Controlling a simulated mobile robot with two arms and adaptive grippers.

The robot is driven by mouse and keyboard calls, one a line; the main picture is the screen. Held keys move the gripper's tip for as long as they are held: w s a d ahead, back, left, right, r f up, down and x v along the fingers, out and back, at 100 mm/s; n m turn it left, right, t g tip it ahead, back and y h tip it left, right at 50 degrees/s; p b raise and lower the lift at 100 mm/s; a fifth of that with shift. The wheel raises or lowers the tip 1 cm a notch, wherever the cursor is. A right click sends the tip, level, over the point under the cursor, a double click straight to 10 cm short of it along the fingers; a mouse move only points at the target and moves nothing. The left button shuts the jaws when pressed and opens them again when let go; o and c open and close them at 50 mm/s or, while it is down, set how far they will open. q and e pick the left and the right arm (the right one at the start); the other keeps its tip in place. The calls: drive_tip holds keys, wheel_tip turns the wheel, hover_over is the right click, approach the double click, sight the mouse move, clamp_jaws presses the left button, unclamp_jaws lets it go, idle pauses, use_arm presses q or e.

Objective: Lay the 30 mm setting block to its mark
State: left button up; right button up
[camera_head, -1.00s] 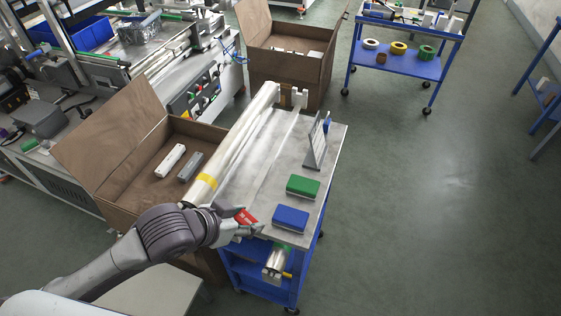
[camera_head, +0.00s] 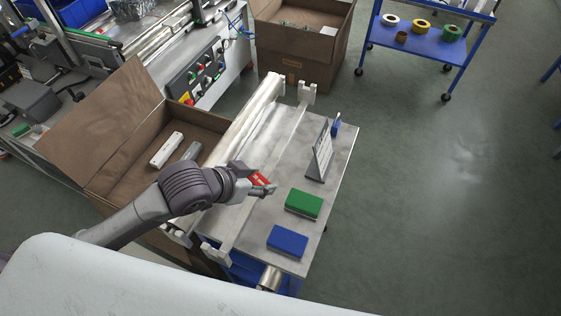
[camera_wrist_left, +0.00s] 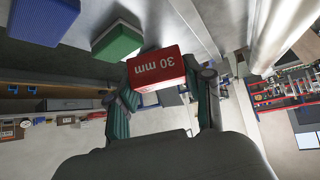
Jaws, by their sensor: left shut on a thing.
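The red 30 mm setting block (camera_head: 259,178) is in my left gripper (camera_head: 262,187), above the left-middle part of the metal table top (camera_head: 272,203). In the left wrist view the red block (camera_wrist_left: 157,68) shows its "30 mm" lettering upside down, between the two fingers. A green block (camera_head: 304,204) and a blue block (camera_head: 287,241) lie on the table to the right of the gripper, apart from it. I cannot make out the mark. My right gripper is not in view.
A grey upright stand (camera_head: 320,155) is on the table behind the green block. A long pale roller (camera_head: 245,125) runs along the table's left side. A brown open box (camera_head: 118,178) with a white bar (camera_head: 166,150) stands at left. Floor at right is clear.

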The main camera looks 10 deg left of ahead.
use_arm(q)
drive_tip(key=p, duration=0.1)
approach(283, 172)
drive_tip(key=shift+w+d+r, duration=0.3)
drive_tip(key=shift+d+r, duration=0.1)
drive_tip(key=shift+d, duration=0.15)
drive_tip(key=shift+w+d+r, duration=0.3)
drive_tip(key=shift+d+r, duration=0.1)
drive_tip(key=shift+d, duration=0.15)
drive_tip(key=shift+w+d+f, duration=0.2)
drive_tip(key=shift+w+f, duration=0.75)
drive_tip(key=shift+w, duration=0.25)
wheel_tip(283, 172, down, 3)
drive_tip(key=shift+s+f+p, duration=0.1)
drive_tip(key=shift+s+p, duration=0.05)
drive_tip(key=shift+p, duration=0.5)
drive_tip(key=shift+f, duration=0.25)
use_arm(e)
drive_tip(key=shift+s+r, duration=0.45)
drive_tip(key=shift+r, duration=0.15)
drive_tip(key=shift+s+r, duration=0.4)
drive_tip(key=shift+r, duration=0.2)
use_arm(q)
drive_tip(key=shift+f, duration=0.15)
drive_tip(key=o, duration=1.2)
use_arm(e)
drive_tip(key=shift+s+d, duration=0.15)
